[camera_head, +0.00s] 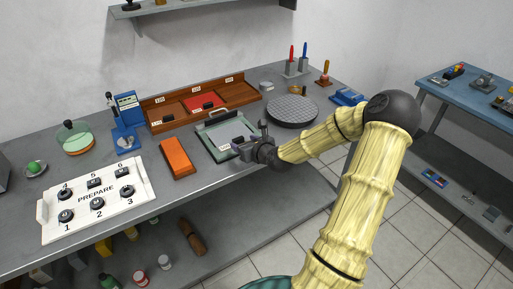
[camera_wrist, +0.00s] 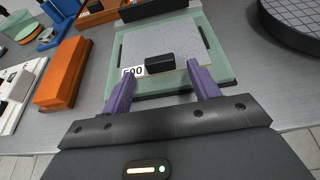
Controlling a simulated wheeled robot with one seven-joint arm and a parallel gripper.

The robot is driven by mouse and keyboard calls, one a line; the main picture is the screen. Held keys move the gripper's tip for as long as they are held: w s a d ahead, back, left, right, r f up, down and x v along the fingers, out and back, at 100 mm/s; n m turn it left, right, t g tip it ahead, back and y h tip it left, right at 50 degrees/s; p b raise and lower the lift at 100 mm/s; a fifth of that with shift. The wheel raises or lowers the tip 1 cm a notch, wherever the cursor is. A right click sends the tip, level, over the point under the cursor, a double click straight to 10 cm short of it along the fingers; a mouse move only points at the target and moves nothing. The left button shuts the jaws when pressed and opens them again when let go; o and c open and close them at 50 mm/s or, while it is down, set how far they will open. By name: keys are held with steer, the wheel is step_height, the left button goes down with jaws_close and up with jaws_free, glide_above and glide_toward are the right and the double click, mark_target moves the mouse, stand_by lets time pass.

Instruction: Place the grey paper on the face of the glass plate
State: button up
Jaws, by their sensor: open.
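The glass plate (camera_wrist: 226,68) is a pale green slab on the bench, also in the head view (camera_head: 222,157). The grey paper (camera_wrist: 181,37) lies over it, with green glass showing along its right and near sides. A small black block (camera_wrist: 160,64) sits on the paper near its front edge, beside a white "500" label (camera_wrist: 133,71). My gripper (camera_wrist: 160,76) is open, its purple fingers on either side of the block and apart from it. In the head view my gripper (camera_head: 240,147) is over the plate's right part. Whether the fingertips touch the paper is unclear.
An orange block (camera_head: 177,157) lies left of the plate. A wooden tray (camera_head: 238,92) with compartments and a red sheet (camera_head: 203,102) stands behind. A round grey gridded disc (camera_head: 292,110) is to the right. A white numbered panel (camera_head: 97,198) is at left.

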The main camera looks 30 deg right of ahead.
steer(key=v, duration=0.9)
steer(key=shift+p, duration=0.4)
steer(key=shift+a, duration=0.15)
steer(key=s+a+f+n+g+y, duration=0.1)
steer(key=s+a+f+n+g, duration=0.15)
steer(key=a+n, duration=0.4)
steer(key=s+a+f+n+g, duration=0.2)
steer(key=a+f+n+g, duration=0.2)
steer(key=n, duration=0.5)
steer(key=s+a+r+n+g+h, duration=0.1)
steer(key=s+n, duration=0.4)
steer(key=n, duration=0.5)
steer(key=s+a+r+n+g, duration=0.3)
steer(key=s+a+r+n, duration=0.3)
steer(key=n, duration=0.4)
steer(key=shift+s+a+h, duration=0.2)
steer(key=shift+s+h, duration=0.1)
steer(key=shift+h, duration=0.1)
steer(key=shift+g, duration=0.25)
steer(key=shift+w+d, duration=0.1)
